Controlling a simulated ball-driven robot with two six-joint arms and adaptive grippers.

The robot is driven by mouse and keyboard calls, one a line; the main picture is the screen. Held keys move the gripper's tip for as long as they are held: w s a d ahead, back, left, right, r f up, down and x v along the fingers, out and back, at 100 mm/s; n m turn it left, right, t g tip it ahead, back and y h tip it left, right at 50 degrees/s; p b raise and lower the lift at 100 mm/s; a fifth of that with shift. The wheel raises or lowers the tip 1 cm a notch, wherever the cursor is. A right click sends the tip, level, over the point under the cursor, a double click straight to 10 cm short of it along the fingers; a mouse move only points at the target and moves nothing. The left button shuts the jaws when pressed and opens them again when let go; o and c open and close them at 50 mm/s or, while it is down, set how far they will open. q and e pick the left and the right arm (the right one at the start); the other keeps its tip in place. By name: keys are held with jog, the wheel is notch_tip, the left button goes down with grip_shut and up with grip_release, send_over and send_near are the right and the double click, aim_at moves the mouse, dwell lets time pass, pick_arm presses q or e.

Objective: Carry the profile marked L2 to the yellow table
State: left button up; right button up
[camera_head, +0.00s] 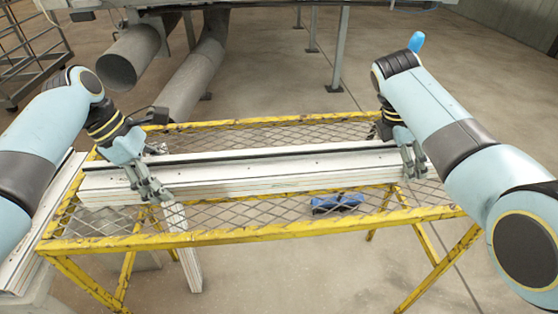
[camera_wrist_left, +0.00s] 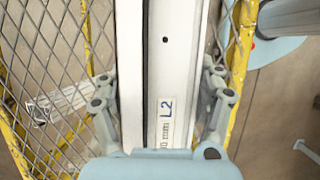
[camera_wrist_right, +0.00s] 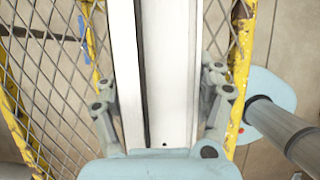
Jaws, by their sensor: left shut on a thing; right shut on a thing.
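The profile marked L2 (camera_wrist_left: 177,70) is a long white bar with a dark slot; its blue L2 label shows in the left wrist view. In the head view the profile (camera_head: 270,172) lies lengthwise over the mesh top of the yellow table (camera_head: 290,236). I cannot tell whether it touches the mesh. My left gripper (camera_head: 150,185) is shut on the profile near its left end. My right gripper (camera_head: 411,160) is shut on it near its right end. The right wrist view shows the profile (camera_wrist_right: 170,70) between the fingers.
A blue object (camera_head: 337,203) shows at the front part of the table. A pale profile (camera_head: 182,250) shows below the table's left part. More pale profiles (camera_head: 30,255) lie at the far left. Grey pipes (camera_head: 195,75) stand behind the table.

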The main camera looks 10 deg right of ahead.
pick_arm(q)
jog(key=shift+f, duration=0.4)
pick_arm(e)
jog(key=shift+f, duration=0.4)
pick_arm(q)
jog(key=o, duration=1.2)
jog(key=shift+f, duration=0.25)
pick_arm(e)
jog(key=o, duration=1.2)
jog(key=shift+f, duration=0.25)
pick_arm(q)
jog(key=o, duration=0.6)
pick_arm(e)
jog(key=o, duration=0.6)
pick_arm(q)
jog(key=v, duration=1.1)
jog(key=shift+a+r, duration=0.1)
jog(key=shift+r, duration=0.3)
pick_arm(e)
jog(key=shift+r, duration=0.1)
pick_arm(q)
jog(key=shift+r, duration=0.15)
pick_arm(e)
jog(key=shift+a+r, duration=0.15)
jog(key=shift+r, duration=0.1)
jog(key=v, duration=1.1)
jog(key=shift+r, duration=0.2)
